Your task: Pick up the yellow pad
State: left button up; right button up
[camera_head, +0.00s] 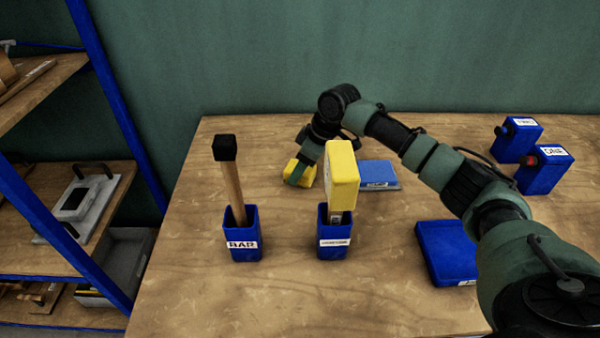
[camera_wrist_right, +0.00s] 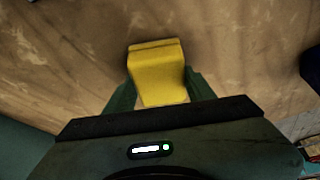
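The yellow pad (camera_head: 308,176) is a small block on the wooden table, behind the bin with the yellow-headed tool. My right gripper (camera_head: 297,174) reaches down over it, one finger across its face in the head view. In the right wrist view the pad (camera_wrist_right: 157,68) lies between the two green fingers of my right gripper (camera_wrist_right: 161,82). The fingertips are at or very near its sides. I cannot tell whether they press on it. My left gripper is not in view.
A blue bin (camera_head: 243,245) holds a black-topped wooden handle. Another blue bin (camera_head: 335,246) holds a yellow-headed tool (camera_head: 342,175) close to my right gripper. A blue slab (camera_head: 377,173) lies right of the pad, a blue tray (camera_head: 447,252) farther right. Two blue boxes (camera_head: 542,170) (camera_head: 517,138) stand behind my arm.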

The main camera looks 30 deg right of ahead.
jog(key=shift+c, duration=0.7)
jog(key=shift+r, duration=0.15)
notch_tip(320, 180, up, 20)
